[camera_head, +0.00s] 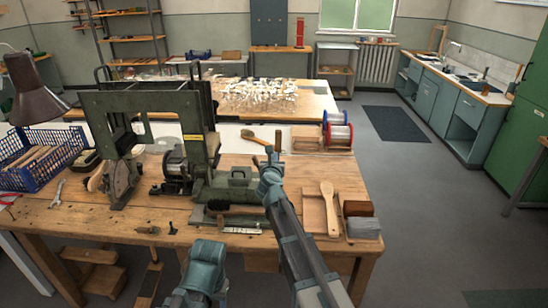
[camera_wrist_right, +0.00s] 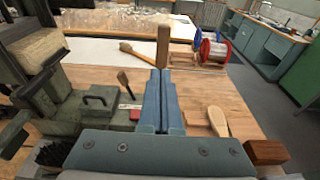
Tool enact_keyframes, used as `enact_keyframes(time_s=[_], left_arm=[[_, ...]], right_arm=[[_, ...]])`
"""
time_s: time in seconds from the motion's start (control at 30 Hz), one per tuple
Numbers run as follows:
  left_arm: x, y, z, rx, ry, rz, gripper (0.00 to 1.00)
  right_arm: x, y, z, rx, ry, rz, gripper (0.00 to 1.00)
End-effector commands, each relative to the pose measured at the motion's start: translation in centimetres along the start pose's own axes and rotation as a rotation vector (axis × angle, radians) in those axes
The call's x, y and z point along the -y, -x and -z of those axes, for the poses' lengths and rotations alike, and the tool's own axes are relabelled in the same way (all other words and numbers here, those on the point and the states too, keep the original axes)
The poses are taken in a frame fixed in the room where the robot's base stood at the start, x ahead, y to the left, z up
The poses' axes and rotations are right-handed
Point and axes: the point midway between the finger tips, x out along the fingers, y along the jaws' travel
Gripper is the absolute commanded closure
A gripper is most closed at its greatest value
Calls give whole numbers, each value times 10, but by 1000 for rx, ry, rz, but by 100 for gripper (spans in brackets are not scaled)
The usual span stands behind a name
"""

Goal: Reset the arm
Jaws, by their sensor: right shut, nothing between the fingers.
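My right gripper (camera_head: 270,158) is above the right part of the wooden workbench, in front of the tufting machine's right side. In the right wrist view its two blue fingers (camera_wrist_right: 164,95) lie flat together with nothing between them. An upright wooden piece (camera_wrist_right: 163,47) shows just beyond the fingertips; I cannot tell whether they touch. Of my left arm, a rounded blue-grey part shows at the bottom of the head view; no left fingers can be made out.
The green tufting machine (camera_head: 201,141) stands tall on the bench left of my right gripper. A dark brush (camera_head: 230,209) lies at its front. A wooden brush (camera_head: 327,205), blocks (camera_head: 363,227) and a red-and-blue spool (camera_head: 338,131) are to the right. A blue crate (camera_head: 40,160) is far left.

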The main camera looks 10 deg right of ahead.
Motion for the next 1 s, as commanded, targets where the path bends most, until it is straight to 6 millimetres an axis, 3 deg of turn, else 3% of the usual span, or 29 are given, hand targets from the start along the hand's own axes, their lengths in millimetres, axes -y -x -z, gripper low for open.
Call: enact_keyframes(time_s=[0.13, 0.23, 0.37, 0.47, 0.6, 0.7, 0.83, 1.0], left_arm=[[0, 0, 0, 0, 0, 0, 43], [0, 0, 0, 0, 0, 0, 43], [0, 0, 0, 0, 0, 0, 43], [0, 0, 0, 0, 0, 0, 43], [0, 0, 0, 0, 0, 0, 43], [0, 0, 0, 0, 0, 0, 43], [0, 0, 0, 0, 0, 0, 43], [0, 0, 0, 0, 0, 0, 43]], right_arm=[[-4, 4, -5, 27, 56, -24, 100], [-17, 17, -19, 110, 238, -103, 100], [-55, 52, -29, 273, 655, -280, 100], [-85, 85, -14, 384, 1016, -438, 100], [-109, 135, 39, 497, 1511, -689, 100], [-104, 172, 91, 541, 1845, -900, 100], [-69, 218, 158, 545, 2210, -1214, 100], [-10, 261, 208, 485, 2477, -1577, 100]])
